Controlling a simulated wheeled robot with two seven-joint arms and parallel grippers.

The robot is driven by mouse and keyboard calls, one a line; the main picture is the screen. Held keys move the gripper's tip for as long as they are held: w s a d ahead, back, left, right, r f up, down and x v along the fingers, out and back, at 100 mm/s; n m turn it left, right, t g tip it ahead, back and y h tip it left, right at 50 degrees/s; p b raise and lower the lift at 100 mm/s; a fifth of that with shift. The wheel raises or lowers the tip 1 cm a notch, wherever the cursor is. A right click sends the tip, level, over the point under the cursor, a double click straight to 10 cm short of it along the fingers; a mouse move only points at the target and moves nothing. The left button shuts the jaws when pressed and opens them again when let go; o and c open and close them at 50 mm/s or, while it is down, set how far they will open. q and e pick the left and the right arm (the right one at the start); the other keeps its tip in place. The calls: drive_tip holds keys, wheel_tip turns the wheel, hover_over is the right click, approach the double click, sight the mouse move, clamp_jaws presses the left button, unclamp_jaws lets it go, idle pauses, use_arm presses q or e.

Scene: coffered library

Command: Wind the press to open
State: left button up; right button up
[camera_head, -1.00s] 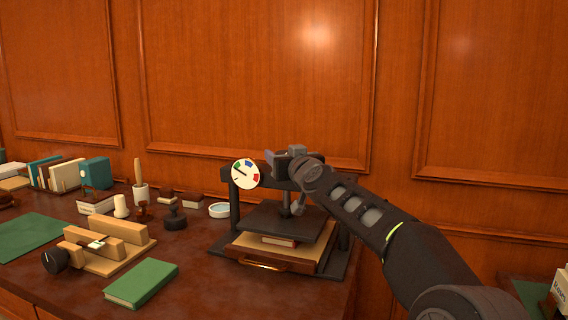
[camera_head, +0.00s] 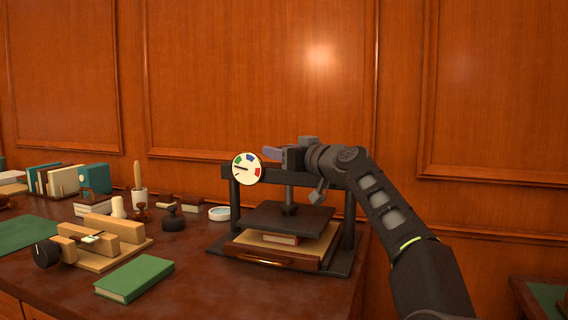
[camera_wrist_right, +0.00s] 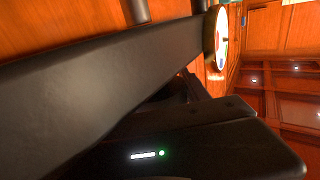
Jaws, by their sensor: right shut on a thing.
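The press (camera_head: 349,215) is a black frame on the desk, with a round white dial (camera_head: 246,168) at its upper left. The dial needle points left. Its dark platen (camera_head: 285,216) hangs on a screw, above a red book (camera_head: 282,239) on a wooden tray (camera_head: 245,239); a gap shows between platen and book. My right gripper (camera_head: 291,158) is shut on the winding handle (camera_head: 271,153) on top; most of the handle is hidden. The dial also shows in the right wrist view (camera_wrist_right: 221,38), at the end of the dark crossbeam (camera_wrist_right: 110,85). My left gripper is out of view.
A green book (camera_head: 134,278) and a wooden jig with a black knob (camera_head: 46,253) lie to the left. Stamps (camera_head: 173,218), a shallow white dish (camera_head: 219,213) and upright books (camera_head: 60,180) stand behind. Panelled wall rises close behind the press.

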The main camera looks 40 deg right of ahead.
drive_tip(key=shift+a+n+y, duration=0.1)
drive_tip(key=shift+n+y, duration=0.4)
drive_tip(key=shift+y, duration=0.2)
drive_tip(key=shift+y+b, duration=0.3)
drive_tip(key=o, duration=1.1)
drive_tip(key=shift+s, duration=0.1)
drive_tip(key=shift+s+b, duration=0.3)
drive_tip(key=shift+s, duration=0.05)
drive_tip(key=s+b, duration=0.1)
drive_tip(key=s, duration=0.3)
drive_tip(key=s+b, duration=0.1)
drive_tip(key=s, duration=0.1)
drive_tip(key=shift+d+b, duration=0.3)
drive_tip(key=shift+s, duration=0.45)
